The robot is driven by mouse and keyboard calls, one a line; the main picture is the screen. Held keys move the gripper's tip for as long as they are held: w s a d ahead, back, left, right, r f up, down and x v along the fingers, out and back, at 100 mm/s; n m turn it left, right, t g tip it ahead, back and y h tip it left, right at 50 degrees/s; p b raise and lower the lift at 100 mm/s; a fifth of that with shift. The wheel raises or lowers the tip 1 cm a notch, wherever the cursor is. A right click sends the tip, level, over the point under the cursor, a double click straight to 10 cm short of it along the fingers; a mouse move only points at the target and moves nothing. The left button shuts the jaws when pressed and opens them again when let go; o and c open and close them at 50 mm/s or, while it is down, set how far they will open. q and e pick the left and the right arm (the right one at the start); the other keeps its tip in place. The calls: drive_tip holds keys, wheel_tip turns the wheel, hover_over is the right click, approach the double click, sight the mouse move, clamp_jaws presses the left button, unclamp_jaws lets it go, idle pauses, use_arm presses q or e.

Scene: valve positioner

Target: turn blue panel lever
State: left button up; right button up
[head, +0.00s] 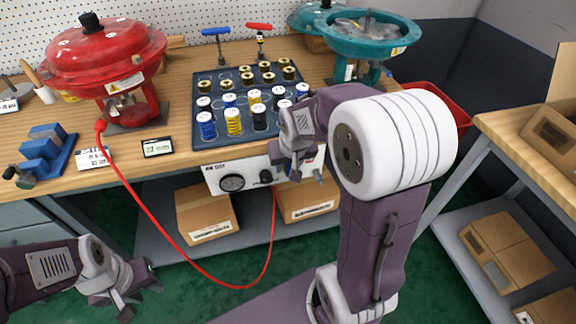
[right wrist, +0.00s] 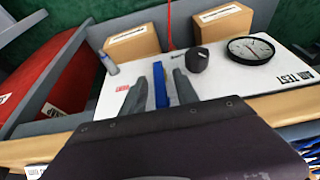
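The white test panel (head: 212,180) is mounted under the front edge of the bench. It has a round gauge (right wrist: 250,50) and a black knob (right wrist: 197,60). The blue panel lever (right wrist: 160,84) shows in the right wrist view, between the two fingers of my right gripper (right wrist: 158,92). The fingers stand apart, with a visible gap on the knob side; contact is unclear. In the head view my right gripper (head: 300,170) is in front of the panel's right part and hides most of the lever. My left gripper (head: 135,290) is open and empty, low at the left.
A red hose (head: 170,235) hangs from the red actuator (head: 108,60) to the panel. Cartons (head: 205,212) sit below. A tray of spools (head: 204,142) lies on the bench above. A red bin (right wrist: 45,85) is beside the panel.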

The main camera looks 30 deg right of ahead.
clamp_jaws()
idle(1.4)
